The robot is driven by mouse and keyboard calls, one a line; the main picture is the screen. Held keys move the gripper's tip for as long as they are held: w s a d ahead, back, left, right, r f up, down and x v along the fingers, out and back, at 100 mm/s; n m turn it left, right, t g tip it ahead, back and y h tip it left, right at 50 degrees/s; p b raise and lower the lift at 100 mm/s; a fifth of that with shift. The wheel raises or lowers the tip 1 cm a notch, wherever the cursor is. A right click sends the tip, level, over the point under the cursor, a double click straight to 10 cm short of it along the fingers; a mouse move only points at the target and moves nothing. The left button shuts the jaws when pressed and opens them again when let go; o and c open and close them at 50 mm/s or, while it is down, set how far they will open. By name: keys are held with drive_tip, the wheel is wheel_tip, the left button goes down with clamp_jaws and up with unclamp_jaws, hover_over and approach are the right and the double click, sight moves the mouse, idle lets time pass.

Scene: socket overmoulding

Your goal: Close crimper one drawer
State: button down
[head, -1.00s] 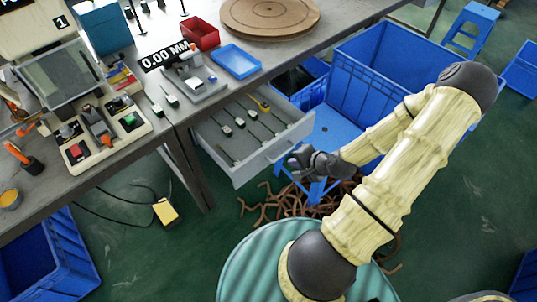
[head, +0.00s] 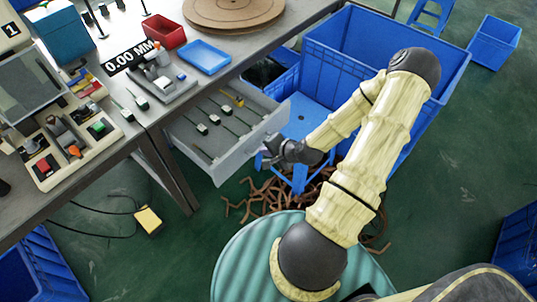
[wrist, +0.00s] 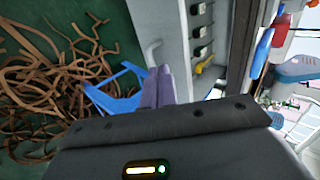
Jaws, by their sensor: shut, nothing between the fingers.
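The crimper one drawer (head: 228,158) is a grey drawer pulled out from under the workbench in the head view. Several tools with white connectors and one with a yellow part lie in it. My gripper (head: 268,152) is at the drawer's front face, near its handle, with its fingers shut and nothing visible between them. In the wrist view, the shut fingertips (wrist: 160,75) point at the drawer front (wrist: 178,40), close to the pale handle (wrist: 152,50). I cannot tell whether they touch it.
A blue stool (head: 310,120) and a large blue crate (head: 345,40) stand right of the drawer. Brown strips (head: 265,195) lie on the floor below. The workbench (head: 165,120) holds a red bin (head: 164,31), a blue tray (head: 206,57) and a crimping machine (head: 65,140).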

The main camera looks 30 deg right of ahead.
drive_tip(key=w+f, duration=0.1)
drive_tip(key=w, duration=0.1)
drive_tip(key=w+a+f, duration=0.1)
drive_tip(key=w+a, duration=0.1)
drive_tip(key=w, duration=0.1)
drive_tip(key=shift+w+f, duration=0.35)
drive_tip(key=shift+f, duration=0.05)
drive_tip(key=shift+w+a, duration=0.2)
drive_tip(key=shift+w, duration=0.3)
